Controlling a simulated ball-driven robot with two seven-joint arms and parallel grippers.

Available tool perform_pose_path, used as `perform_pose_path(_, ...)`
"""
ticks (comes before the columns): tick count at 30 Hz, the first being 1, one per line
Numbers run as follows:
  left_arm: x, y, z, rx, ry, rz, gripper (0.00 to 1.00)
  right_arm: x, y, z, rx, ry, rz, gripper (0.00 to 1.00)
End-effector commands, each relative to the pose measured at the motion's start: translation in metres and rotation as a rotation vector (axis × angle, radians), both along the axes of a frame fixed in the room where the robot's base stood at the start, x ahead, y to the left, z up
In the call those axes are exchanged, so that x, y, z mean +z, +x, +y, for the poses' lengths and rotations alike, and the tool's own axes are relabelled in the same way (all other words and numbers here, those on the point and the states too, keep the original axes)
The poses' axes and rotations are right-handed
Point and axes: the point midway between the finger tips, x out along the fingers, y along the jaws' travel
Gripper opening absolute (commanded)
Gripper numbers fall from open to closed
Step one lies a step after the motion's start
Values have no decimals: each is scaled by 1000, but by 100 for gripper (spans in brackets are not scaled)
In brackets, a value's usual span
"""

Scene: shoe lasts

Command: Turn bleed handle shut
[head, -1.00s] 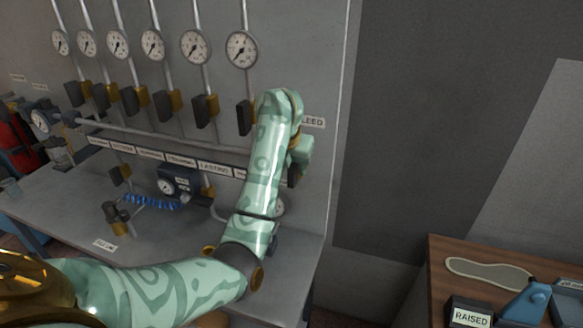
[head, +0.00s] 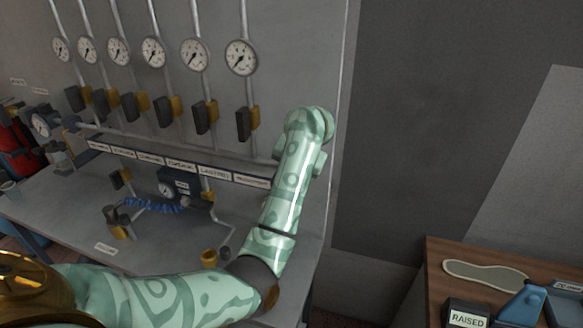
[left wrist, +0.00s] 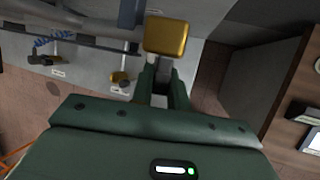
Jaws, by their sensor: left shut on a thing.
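My left arm reaches from the lower left up to the right end of the grey panel. Its forearm and wrist hide the gripper and the bleed valve in the head view. In the left wrist view my left gripper (left wrist: 164,88) is shut on the dark grey bleed handle (left wrist: 164,70), which shows between the two fingers. A brass-coloured block (left wrist: 167,36) sits just beyond the fingertips, seemingly the valve body. The handle's exact angle cannot be told. My right gripper is not in view.
Several gauges (head: 241,57) with dark-handled valves (head: 244,125) line the panel left of my arm. A grey bench (head: 70,225) below holds a small regulator (head: 173,186) and a blue coiled hose (head: 150,205). A wooden table (head: 432,290) stands at the right.

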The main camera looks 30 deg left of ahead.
Motion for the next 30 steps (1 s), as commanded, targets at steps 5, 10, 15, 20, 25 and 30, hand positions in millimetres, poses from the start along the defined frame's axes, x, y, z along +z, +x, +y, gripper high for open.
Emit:
perform_pose_path(5,-3,1,-6,-3,159,42,0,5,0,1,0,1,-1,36)
perform_pose_path(10,-7,2,-10,-4,316,81,0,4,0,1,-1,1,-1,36)
perform_pose_path(15,-11,3,-13,-5,474,118,0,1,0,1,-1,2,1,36)
perform_pose_path(20,-15,3,-16,-5,622,154,0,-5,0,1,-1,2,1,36)
perform_pose_path(25,-20,4,-18,-5,777,192,0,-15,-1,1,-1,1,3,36)
perform_pose_path(30,-25,4,-20,-4,924,226,0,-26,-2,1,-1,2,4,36)
